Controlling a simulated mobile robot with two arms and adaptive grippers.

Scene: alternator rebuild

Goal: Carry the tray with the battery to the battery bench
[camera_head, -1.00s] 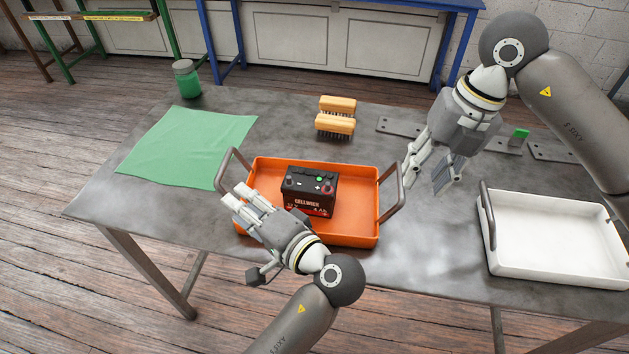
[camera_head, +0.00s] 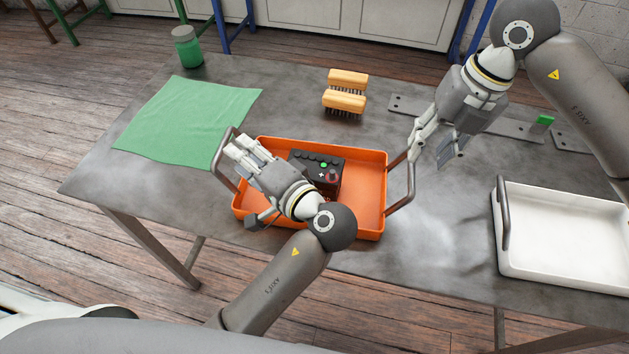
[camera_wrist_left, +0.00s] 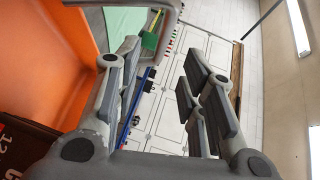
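The orange tray (camera_head: 372,205) lies on the grey workbench with a grey bar handle at each short end. The black battery (camera_head: 325,165) stands inside it, partly hidden by my left arm; its dark side also shows in the left wrist view (camera_wrist_left: 25,150). My left gripper (camera_head: 238,150) is over the tray's left end, close to the left handle (camera_head: 218,172). In the left wrist view its fingers (camera_wrist_left: 160,85) are apart and the handle (camera_wrist_left: 172,22) shows beyond the fingertips. My right gripper (camera_head: 431,152) is open beside the right handle (camera_head: 401,190); contact is unclear.
A white tray (camera_head: 560,270) stands at the right of the workbench (camera_head: 440,255). Two wooden brushes (camera_head: 344,102), flat metal plates (camera_head: 520,128), a green cloth (camera_head: 190,120) and a green jar (camera_head: 187,48) lie farther back. Blue-legged benches stand behind.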

